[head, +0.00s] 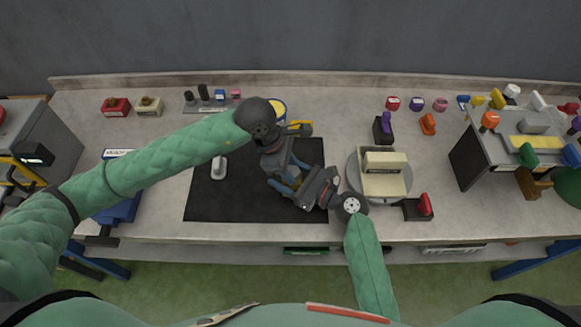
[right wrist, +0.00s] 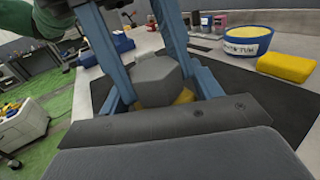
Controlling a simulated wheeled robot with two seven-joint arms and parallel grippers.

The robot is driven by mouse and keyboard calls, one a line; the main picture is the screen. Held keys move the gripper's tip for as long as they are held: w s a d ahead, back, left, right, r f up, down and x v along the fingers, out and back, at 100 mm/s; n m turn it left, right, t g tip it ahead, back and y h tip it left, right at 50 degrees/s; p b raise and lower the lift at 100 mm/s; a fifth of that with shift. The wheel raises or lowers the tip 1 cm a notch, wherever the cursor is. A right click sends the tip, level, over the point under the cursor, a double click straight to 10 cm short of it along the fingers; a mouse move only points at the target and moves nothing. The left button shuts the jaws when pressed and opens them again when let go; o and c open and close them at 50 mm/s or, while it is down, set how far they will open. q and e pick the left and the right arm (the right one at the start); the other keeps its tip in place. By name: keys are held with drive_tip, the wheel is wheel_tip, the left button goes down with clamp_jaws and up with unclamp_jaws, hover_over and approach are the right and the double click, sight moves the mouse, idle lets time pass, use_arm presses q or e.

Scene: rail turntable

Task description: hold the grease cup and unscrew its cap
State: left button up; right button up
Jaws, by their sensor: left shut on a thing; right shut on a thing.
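The grease cup shows in the right wrist view as a grey hexagonal part (right wrist: 157,80) with a brass-yellow part (right wrist: 184,97) low beside it. In the head view the grippers largely hide it. My left gripper (head: 291,177) comes from the upper left, and its long blue fingers reach the cup from above in the right wrist view. My right gripper (head: 287,187) comes from the lower right and closes on the cup too. Both are shut on it, close together over the black mat (head: 215,203). Which fingers bear on the cap and which on the body I cannot tell.
A blue and yellow tub (head: 279,104) and a yellow block (right wrist: 287,66) stand behind the grippers. A white computer mouse-like object (head: 219,168) lies on the mat. The turntable (head: 402,184) with a cream box (head: 384,184) is right of my right gripper.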

use_arm(q)
drive_tip(key=shift+n+t, duration=0.5)
drive_tip(key=shift+n, duration=0.6)
drive_tip(key=shift+n, duration=0.3)
drive_tip(key=n+t, duration=0.1)
drive_tip(key=n, duration=0.1)
drive_tip(key=shift+s+n, duration=0.1)
drive_tip(key=shift+n, duration=0.2)
drive_tip(key=shift+n+t+y, duration=0.5)
drive_tip(key=shift+n+t, duration=0.1)
drive_tip(key=shift+n, duration=0.9)
drive_tip(key=n+t, duration=0.1)
drive_tip(key=n, duration=0.3)
drive_tip(key=shift+s+d+y, duration=0.1)
drive_tip(key=shift+d+y, duration=0.05)
drive_tip(key=shift+y, duration=0.25)
drive_tip(key=shift+n+t+y, duration=0.3)
drive_tip(key=shift+n+y, duration=0.1)
drive_tip(key=shift+n, duration=0.6)
